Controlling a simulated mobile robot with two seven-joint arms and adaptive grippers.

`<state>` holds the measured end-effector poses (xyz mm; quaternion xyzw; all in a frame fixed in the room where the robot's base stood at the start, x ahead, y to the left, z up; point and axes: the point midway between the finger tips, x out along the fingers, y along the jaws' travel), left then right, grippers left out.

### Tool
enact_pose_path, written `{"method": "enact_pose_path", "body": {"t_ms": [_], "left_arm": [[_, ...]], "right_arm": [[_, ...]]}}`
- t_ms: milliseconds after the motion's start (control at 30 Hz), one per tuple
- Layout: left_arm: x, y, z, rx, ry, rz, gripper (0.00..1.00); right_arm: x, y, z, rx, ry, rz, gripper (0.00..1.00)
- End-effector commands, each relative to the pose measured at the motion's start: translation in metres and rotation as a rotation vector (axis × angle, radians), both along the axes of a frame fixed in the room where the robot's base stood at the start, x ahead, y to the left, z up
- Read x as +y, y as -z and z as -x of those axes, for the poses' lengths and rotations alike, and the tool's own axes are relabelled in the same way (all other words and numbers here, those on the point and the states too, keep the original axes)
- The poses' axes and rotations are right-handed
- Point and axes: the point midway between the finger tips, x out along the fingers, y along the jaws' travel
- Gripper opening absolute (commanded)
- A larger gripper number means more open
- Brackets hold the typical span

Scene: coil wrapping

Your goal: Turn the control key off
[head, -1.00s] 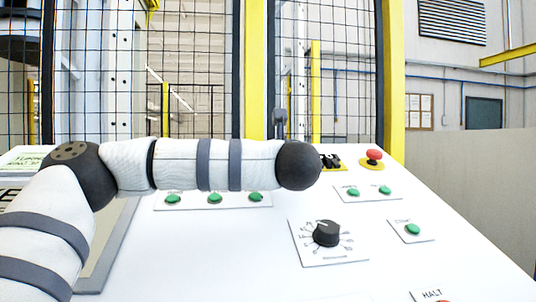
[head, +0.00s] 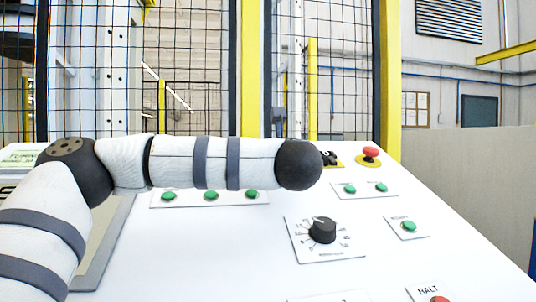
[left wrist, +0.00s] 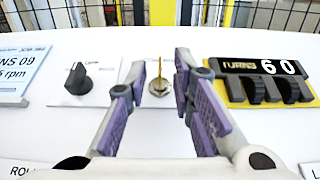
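The control key (left wrist: 159,68) is a thin golden key standing upright in a round silver lock on the white panel, in the left wrist view. My left gripper (left wrist: 160,76) is open, with one purple-padded finger on each side of the key and a visible gap to both. How far the fingertips are above the panel is hard to tell. In the head view my left arm crosses the panel, and the key and left gripper are hidden behind it. My right gripper is in neither view.
A black selector knob (left wrist: 77,78) stands left of the key and a turns counter (left wrist: 262,68) reading 60 with dark thumbwheels stands right. The sloping panel (head: 220,250) also carries green buttons, a black dial (head: 322,231) and a red mushroom button (head: 370,153). Wire fencing rises behind.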

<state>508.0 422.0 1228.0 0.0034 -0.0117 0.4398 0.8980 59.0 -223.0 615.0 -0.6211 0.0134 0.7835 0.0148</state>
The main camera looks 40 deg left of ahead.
Motion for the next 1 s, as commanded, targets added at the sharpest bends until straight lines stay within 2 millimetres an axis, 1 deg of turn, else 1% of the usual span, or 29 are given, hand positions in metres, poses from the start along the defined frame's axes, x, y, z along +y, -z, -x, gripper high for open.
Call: {"method": "enact_pose_path", "body": {"t_ms": [200,300,400,567,1000], "left_arm": [[-0.047,0.001,0.035,0.001,0.006,-0.004,0.22],[-0.065,0.003,0.05,0.002,0.004,-0.004,0.22],[-0.078,0.004,0.059,0.003,0.003,-0.001,0.22],[-0.086,0.004,0.066,0.003,0.001,-0.001,0.22],[-0.085,0.004,0.066,0.004,0.0,0.0,0.22]], "right_arm": [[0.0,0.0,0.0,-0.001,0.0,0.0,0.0],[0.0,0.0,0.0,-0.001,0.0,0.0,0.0],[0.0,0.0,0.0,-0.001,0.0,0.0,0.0],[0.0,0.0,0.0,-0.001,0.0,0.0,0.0],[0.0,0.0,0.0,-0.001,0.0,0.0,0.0]]}}
